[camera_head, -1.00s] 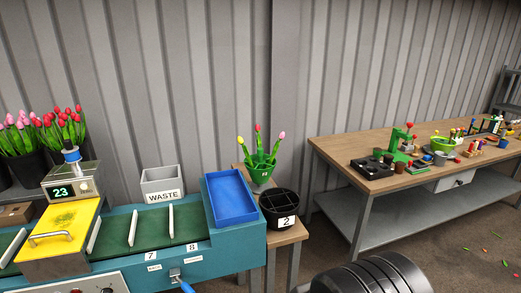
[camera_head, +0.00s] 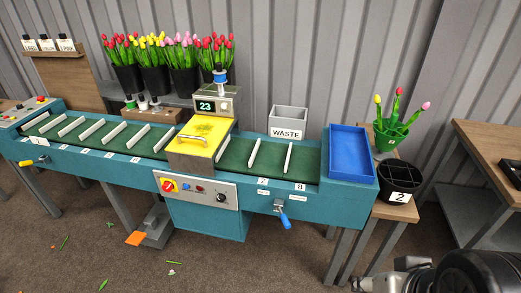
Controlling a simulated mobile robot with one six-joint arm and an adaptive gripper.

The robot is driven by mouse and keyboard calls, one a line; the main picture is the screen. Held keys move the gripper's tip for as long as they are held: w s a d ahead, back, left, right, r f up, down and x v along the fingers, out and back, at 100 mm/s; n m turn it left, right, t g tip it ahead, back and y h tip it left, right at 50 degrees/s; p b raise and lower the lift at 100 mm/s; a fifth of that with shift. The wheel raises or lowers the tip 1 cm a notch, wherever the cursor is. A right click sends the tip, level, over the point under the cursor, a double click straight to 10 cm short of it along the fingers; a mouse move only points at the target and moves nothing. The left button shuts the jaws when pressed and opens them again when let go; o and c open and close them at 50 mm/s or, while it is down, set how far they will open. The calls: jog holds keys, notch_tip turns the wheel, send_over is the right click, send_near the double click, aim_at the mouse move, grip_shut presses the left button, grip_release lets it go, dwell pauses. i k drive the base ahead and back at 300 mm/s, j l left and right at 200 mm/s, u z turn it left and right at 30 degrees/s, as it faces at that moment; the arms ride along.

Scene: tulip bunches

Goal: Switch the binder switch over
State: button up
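The teal bunching machine (camera_head: 215,222) stands along the wall. Further right on the front is a lever with a blue handle (camera_head: 284,218), hanging down and tilted right. Small white labels sit on both sides above it; their text is too small to read. I cannot tell for sure which control is the binder switch.
A yellow-lidded unit (camera_head: 200,140) with display 23 sits mid-belt. A blue tray (camera_head: 348,152), a black pot marked 2 (camera_head: 398,180) and a green tulip holder (camera_head: 388,140) stand right. A pedal (camera_head: 152,232) is on the floor. Open floor lies in front.

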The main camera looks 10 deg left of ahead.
aim_at(167, 187)
jog(key=u, duration=1.25)
